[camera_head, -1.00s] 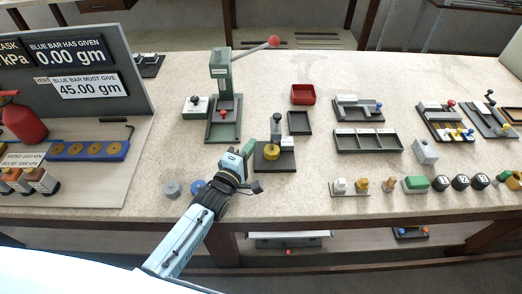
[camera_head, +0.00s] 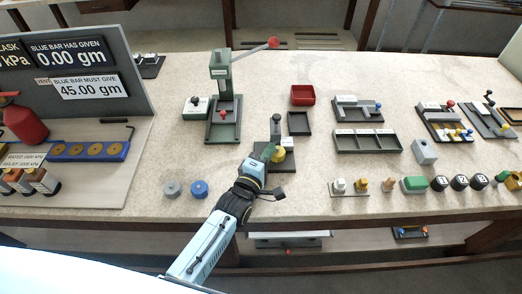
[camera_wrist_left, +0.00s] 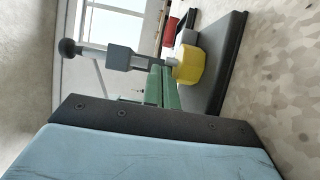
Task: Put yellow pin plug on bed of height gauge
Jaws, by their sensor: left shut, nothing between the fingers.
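The yellow pin plug (camera_head: 279,155) stands on the dark bed (camera_head: 289,165) of the height gauge, beside the gauge's grey post (camera_head: 275,128). In the left wrist view the yellow plug (camera_wrist_left: 188,66) sits over the dark bed (camera_wrist_left: 228,62), with the gauge's grey arm and block (camera_wrist_left: 122,57) next to it. My left gripper (camera_head: 268,152) is at the plug's left side, its green fingers shut and empty. In the left wrist view the fingers (camera_wrist_left: 165,88) are right beside the plug; I cannot tell whether they touch. My right gripper is not in view.
A green lever press (camera_head: 223,110) stands behind to the left. An empty dark tray (camera_head: 299,123) and a red bin (camera_head: 303,94) lie behind the gauge. Grey and blue round pieces (camera_head: 199,188) lie at the front left.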

